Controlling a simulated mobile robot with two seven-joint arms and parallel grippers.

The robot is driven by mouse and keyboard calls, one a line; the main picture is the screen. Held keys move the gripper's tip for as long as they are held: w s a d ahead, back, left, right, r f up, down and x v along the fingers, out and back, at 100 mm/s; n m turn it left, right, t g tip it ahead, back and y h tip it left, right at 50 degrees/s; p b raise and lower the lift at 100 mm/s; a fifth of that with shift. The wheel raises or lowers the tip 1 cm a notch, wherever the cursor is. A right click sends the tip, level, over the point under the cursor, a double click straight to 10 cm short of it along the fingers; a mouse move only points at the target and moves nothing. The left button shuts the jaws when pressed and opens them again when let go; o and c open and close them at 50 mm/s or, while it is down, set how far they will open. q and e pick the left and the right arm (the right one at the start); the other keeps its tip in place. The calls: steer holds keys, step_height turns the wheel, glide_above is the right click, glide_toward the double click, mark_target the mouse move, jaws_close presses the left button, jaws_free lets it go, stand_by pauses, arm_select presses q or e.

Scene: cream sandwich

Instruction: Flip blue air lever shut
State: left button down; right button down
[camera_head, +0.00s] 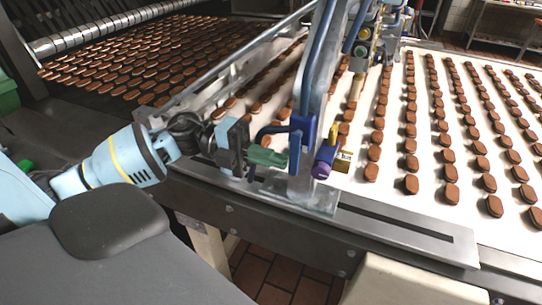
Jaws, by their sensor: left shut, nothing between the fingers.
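A blue fitting (303,127) sits on the steel upright at the near edge of the conveyor. A curved blue piece reaches left from it, just above my left gripper; I cannot tell whether that is the lever or a hose. A blue cylinder with a purple end (324,160) is mounted just to the right. My left gripper (283,158) is shut and empty. Its green fingers are close to the left of the upright, just below the blue fitting; I cannot tell whether they touch. My right gripper is not in view.
A white conveyor belt (393,161) carries rows of brown biscuits to the right. More biscuits lie on a dark belt (108,90) at the upper left. A steel rail (238,64) runs above the belt. A yellow part (342,160) stands beside the cylinder.

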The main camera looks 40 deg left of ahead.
arm_select(q)
steer(key=shift+d+f, duration=0.1)
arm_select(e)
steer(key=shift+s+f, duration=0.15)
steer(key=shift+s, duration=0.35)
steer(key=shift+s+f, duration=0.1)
